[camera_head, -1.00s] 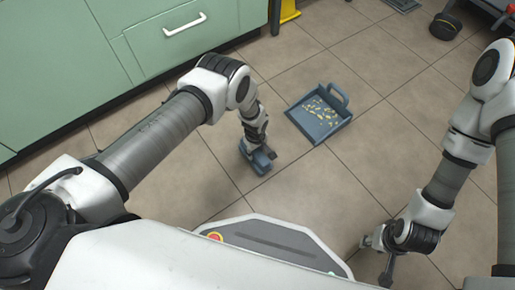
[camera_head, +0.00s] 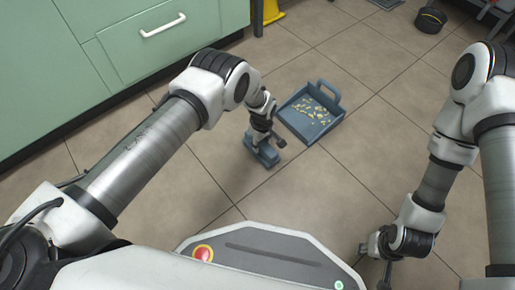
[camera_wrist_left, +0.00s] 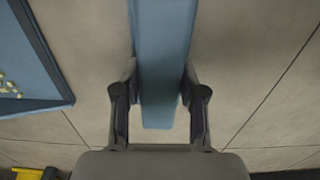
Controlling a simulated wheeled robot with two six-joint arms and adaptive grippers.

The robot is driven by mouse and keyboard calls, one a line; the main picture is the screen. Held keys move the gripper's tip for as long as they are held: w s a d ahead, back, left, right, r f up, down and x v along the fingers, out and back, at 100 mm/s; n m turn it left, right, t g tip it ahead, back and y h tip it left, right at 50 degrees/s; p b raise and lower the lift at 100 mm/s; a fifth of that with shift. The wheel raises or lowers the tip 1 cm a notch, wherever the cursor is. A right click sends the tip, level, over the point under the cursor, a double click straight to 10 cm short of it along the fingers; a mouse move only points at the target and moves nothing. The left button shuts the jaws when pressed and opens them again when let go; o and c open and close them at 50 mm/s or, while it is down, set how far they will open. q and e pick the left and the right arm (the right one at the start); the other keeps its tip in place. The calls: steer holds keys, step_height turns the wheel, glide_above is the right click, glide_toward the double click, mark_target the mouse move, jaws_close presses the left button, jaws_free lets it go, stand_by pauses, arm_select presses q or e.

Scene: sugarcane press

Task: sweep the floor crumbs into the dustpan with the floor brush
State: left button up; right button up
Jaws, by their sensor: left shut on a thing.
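The blue-grey dustpan (camera_head: 330,131) lies on the tiled floor near the middle of the head view, its handle pointing away. Pale yellow crumbs (camera_head: 311,110) lie inside it; the pan's edge also shows at the left of the left wrist view (camera_wrist_left: 45,62). My left gripper (camera_head: 263,143) is just left of and nearer than the dustpan. It is shut on the blue floor brush (camera_wrist_left: 162,60), whose head sits low at the floor. The brush's bristles are hidden. My right gripper (camera_head: 375,254) hangs low at the lower right, away from the dustpan; its fingers are too small to judge.
Green cabinets (camera_head: 110,50) with a white handle stand at the upper left. A yellow object (camera_head: 268,12) stands at the back beside them. A dark round thing (camera_head: 430,20) is at the upper right. The floor around the dustpan is clear.

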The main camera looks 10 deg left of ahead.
arm_select(q)
steer(key=shift+w+d+f+b, duration=0.3)
steer(key=shift+w+d+b, duration=0.35)
steer(key=shift+b, duration=0.3)
steer(key=shift+w+d+r, duration=0.15)
steer(key=shift+w+r, duration=0.1)
steer(key=shift+w, duration=0.1)
steer(key=w+b, duration=0.1)
steer(key=b, duration=0.1)
steer(key=w+d+b, duration=0.1)
steer(key=b, duration=0.1)
steer(key=shift+d+f, duration=0.25)
steer(key=shift+f, duration=0.05)
arm_select(e)
step_height(320, 180, down, 7)
steer(key=shift+f, duration=0.1)
arm_select(q)
steer(key=shift+w+d+r+b, duration=0.1)
steer(key=shift+w+d+b, duration=0.15)
steer(key=shift+b, duration=0.1)
arm_select(e)
steer(key=shift+f, duration=0.2)
arm_select(q)
steer(key=shift+w+r, duration=0.1)
steer(key=shift+r, duration=0.05)
steer(key=shift+w+d+r, duration=0.15)
steer(key=shift+w+d, duration=0.9)
steer(key=shift+w, duration=0.25)
arm_select(e)
steer(key=shift+r, duration=0.1)
